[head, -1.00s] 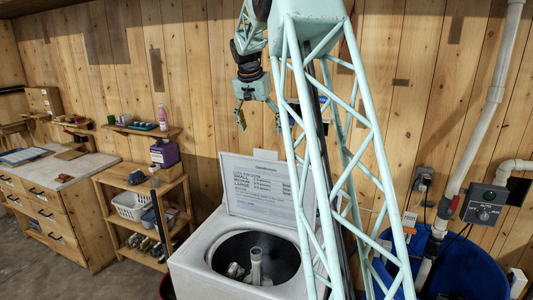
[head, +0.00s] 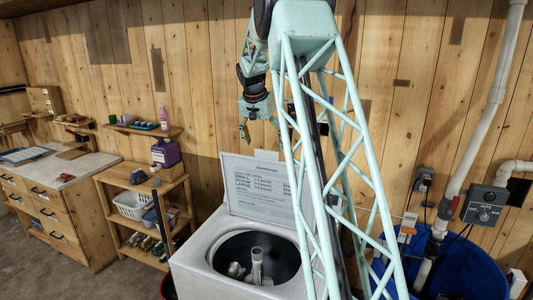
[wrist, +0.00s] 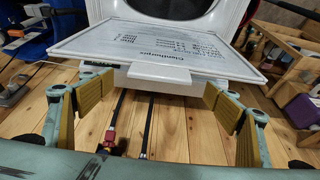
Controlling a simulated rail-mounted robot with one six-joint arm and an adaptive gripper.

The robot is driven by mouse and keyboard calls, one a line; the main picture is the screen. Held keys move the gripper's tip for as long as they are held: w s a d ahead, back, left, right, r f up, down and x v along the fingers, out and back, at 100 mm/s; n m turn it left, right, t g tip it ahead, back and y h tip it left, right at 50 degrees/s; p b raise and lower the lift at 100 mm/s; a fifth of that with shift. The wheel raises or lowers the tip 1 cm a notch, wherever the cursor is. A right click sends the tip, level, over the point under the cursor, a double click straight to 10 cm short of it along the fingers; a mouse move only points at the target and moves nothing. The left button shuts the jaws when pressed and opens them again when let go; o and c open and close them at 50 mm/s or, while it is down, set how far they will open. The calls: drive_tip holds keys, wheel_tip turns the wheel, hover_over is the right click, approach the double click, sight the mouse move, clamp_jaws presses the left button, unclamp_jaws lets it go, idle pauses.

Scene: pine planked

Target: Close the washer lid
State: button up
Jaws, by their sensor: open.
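The washer (head: 205,265) is a white top-loader with its drum opening (head: 258,257) uncovered. Its lid (head: 262,185) stands raised at the back, its printed inner face towards the head camera. My gripper (head: 260,131) hangs above the lid's top edge, apart from it, by the plank wall. In the wrist view my gripper (wrist: 157,92) is open and empty, with its yellow-padded fingers wide apart. The lid (wrist: 160,46) lies beyond the fingers there, with the washer's opening (wrist: 185,8) behind it. My lattice arm hides part of the washer's right side in the head view.
A wooden shelf unit (head: 140,184) with a white basket (head: 130,205) and purple jug (head: 165,153) stands left of the washer. Blue barrels (head: 465,268) and a white pipe (head: 492,95) are at the right. The plank wall stands close behind the washer.

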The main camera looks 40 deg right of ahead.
sight(266, 151)
drive_tip(key=shift+p+x, duration=0.45)
drive_tip(key=shift+x, duration=2.55)
drive_tip(key=shift+c, duration=0.7)
drive_tip(key=c, duration=1)
drive_tip(key=shift+s, duration=0.1)
